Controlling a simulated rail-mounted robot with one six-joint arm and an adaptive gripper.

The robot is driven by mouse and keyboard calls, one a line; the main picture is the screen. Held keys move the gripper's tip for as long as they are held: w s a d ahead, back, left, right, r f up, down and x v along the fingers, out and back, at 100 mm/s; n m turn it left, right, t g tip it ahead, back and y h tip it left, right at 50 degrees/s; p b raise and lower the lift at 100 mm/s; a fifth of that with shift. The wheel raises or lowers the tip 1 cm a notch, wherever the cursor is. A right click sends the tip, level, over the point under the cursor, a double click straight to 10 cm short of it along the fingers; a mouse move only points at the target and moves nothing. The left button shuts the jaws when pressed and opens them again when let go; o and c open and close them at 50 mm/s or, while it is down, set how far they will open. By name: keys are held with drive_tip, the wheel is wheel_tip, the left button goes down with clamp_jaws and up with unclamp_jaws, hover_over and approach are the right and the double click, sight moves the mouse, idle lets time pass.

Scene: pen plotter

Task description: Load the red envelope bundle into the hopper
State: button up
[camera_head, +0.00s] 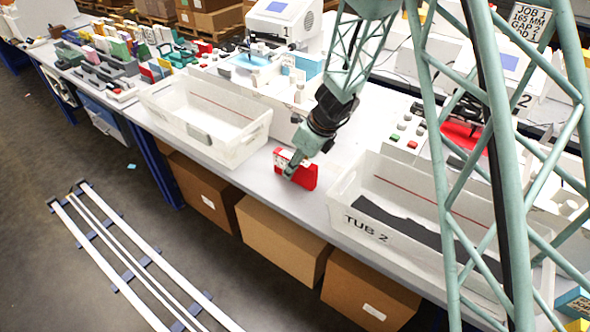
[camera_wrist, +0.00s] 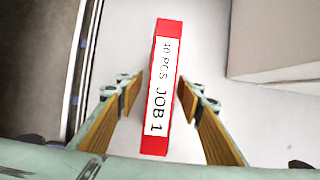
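The red envelope bundle (camera_head: 308,178) stands upright on the grey bench between two white tubs, near the front edge. In the wrist view, its narrow edge (camera_wrist: 161,88) carries a white label reading "10 PCS JOB 1". My gripper (camera_head: 292,165) is down at the bundle, with one finger in front of it in the head view. In the wrist view, the open fingers (camera_wrist: 160,92) stand on either side of the bundle, with a visible gap on each side. I cannot tell for sure which machine part is the hopper.
A tub marked "TUB 2" (camera_head: 365,228), with dark contents, stands to the right. White machines line the back of the bench. Cardboard boxes (camera_head: 280,240) sit below it.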

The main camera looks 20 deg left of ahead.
drive_tip(key=c, duration=1.1)
drive_tip(key=shift+r, duration=0.1)
drive_tip(key=shift+r+p, duration=2.2)
drive_tip(key=shift+r, duration=2.7)
